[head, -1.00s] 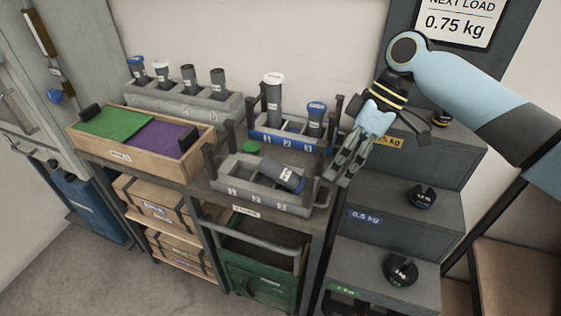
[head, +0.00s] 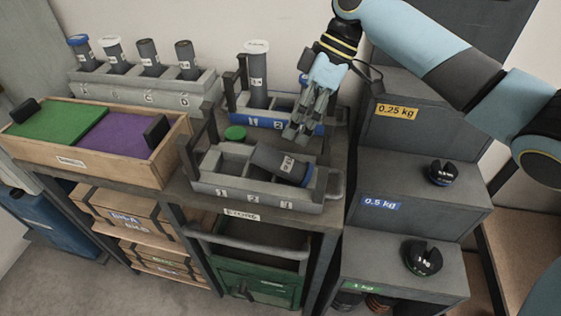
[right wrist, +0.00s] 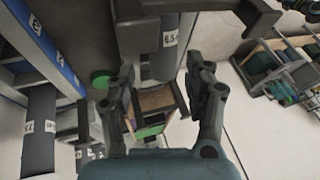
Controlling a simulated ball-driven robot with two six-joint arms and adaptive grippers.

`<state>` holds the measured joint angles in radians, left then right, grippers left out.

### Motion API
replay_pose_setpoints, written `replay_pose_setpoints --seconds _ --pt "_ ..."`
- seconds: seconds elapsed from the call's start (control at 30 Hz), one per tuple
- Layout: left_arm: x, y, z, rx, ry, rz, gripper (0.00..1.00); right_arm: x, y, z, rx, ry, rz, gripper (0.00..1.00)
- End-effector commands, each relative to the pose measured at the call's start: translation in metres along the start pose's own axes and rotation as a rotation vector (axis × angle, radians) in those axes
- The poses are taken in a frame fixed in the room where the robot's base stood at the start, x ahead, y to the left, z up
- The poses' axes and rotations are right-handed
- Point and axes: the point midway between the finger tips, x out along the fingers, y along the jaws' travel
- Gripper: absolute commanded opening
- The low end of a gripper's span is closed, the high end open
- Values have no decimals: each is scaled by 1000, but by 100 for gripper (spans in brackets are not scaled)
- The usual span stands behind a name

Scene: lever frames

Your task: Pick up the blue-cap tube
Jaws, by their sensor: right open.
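My right gripper (head: 292,137) hangs above the blue rack (head: 262,121), over its right part; in the right wrist view its two fingers (right wrist: 163,95) are spread apart. A blue cap (head: 303,80) shows partly behind it, its tube mostly hidden. A dark tube (head: 278,162) with a bluish end lies tilted in the front grey rack (head: 240,190). Another blue-cap tube (head: 82,52) stands at the left of the rear grey rack (head: 140,88). In the right wrist view a grey labelled tube (right wrist: 160,62) shows beyond the fingers; its cap is hidden. My left gripper is out of view.
A tall white-cap tube (head: 257,80) stands in the blue rack beside my gripper. A green cap (head: 235,132) lies on the table. A wooden box (head: 68,160) with green and purple sections stands left. Stepped grey shelves (head: 420,185) with black weights stand right.

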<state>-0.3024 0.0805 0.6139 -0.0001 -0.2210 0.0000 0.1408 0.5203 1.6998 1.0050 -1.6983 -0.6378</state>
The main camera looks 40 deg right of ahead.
Motion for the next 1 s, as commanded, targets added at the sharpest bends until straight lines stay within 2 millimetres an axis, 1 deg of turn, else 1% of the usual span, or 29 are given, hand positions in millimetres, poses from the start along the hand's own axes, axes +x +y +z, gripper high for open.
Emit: replay_pose_setpoints --seconds 0.03,0.1,0.27,0.37,0.5,0.6,0.7,0.87,1.0 --pt "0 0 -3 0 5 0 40 9 -1 -1 2 3 -3 53" --pt "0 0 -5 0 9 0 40 19 -1 -1 2 3 -2 53" --pt "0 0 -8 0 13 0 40 32 -1 -1 1 2 -1 53" --pt "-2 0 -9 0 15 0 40 44 -3 -2 1 2 -3 53" --pt "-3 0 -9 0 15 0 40 67 -4 -3 1 2 -2 53" --pt "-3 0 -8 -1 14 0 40 78 -4 -3 2 1 0 53" --pt "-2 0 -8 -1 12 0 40 82 -4 -3 0 1 1 53" --pt "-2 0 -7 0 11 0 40 82 -4 -3 0 1 1 53" --pt "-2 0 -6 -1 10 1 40 81 -3 -3 0 1 1 36"
